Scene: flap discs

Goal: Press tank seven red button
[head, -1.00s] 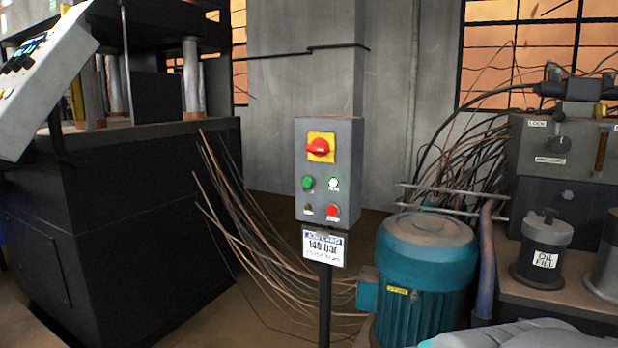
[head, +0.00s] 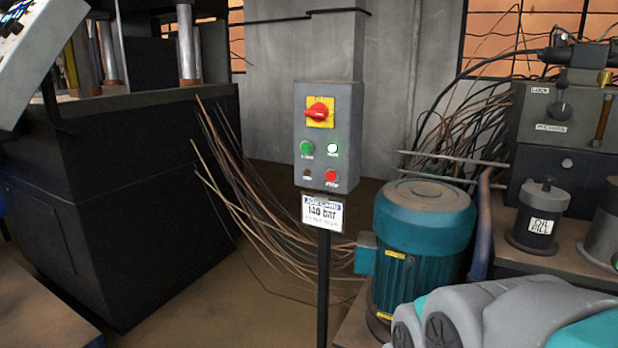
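A grey control box (head: 342,153) stands on a thin dark post in the middle of the head view. A round red button (head: 330,175) is at its lower right, with a small blurred label under it. A red rotary switch on a yellow plate (head: 319,112) is at the top of the box. A green button (head: 306,147) and a lit white lamp (head: 332,148) sit between them, and a small dark knob (head: 307,174) is at lower left. I read no "tank seven" marking. My gripper is out of view; part of my grey and teal arm shows at lower right.
A sign reading 140 bar (head: 322,213) hangs under the box. A teal motor (head: 424,240) stands right of the post, beside a tank marked oil fill (head: 541,220). Loose cables (head: 250,205) spread behind the post. A black press (head: 130,190) stands at left.

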